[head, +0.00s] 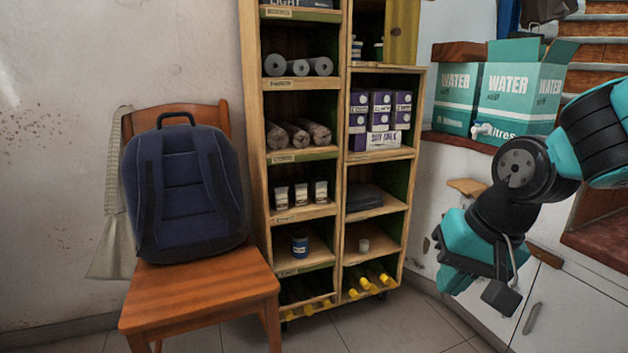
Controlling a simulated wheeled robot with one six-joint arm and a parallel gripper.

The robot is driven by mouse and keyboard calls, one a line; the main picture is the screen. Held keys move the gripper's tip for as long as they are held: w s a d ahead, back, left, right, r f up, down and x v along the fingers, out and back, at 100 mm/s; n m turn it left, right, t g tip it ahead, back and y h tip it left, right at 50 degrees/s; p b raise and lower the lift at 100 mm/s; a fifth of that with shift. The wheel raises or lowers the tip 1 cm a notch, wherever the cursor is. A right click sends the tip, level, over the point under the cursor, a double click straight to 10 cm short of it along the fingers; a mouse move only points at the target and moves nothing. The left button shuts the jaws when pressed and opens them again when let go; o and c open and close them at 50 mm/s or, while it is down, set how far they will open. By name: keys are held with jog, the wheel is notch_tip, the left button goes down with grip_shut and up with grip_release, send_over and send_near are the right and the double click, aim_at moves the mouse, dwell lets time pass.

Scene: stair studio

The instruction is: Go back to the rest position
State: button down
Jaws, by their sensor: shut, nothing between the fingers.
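My arm comes in from the right side of the head view, teal and black, bent downward. My gripper (500,282) hangs at its end, at the lower right, in front of the white cabinet doors. It is shut and empty. It touches nothing that I can see. Part of my arm is cut off by the right edge of the view.
A wooden shelf unit (346,160) with cartons, rolls and tins stands in the middle. A wooden chair (200,290) with a blue backpack (185,190) stands at left. Teal water boxes (515,95) sit behind my arm. Some tiled floor (390,325) is clear.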

jog(key=s+a+r+n+g+y+p, duration=0.1)
jog(key=s+a+n, duration=0.1)
jog(key=s+n, duration=0.45)
jog(key=s+a+r+n+g, duration=0.1)
jog(key=s+a+n+g, duration=0.15)
jog(key=s, duration=0.65)
notch_tip(320, 180, up, 36)
jog(key=p, duration=3.5)
jog(key=shift+w+d+f+t, duration=0.2)
jog(key=shift+d+f+t, duration=0.1)
jog(key=shift+t, duration=0.15)
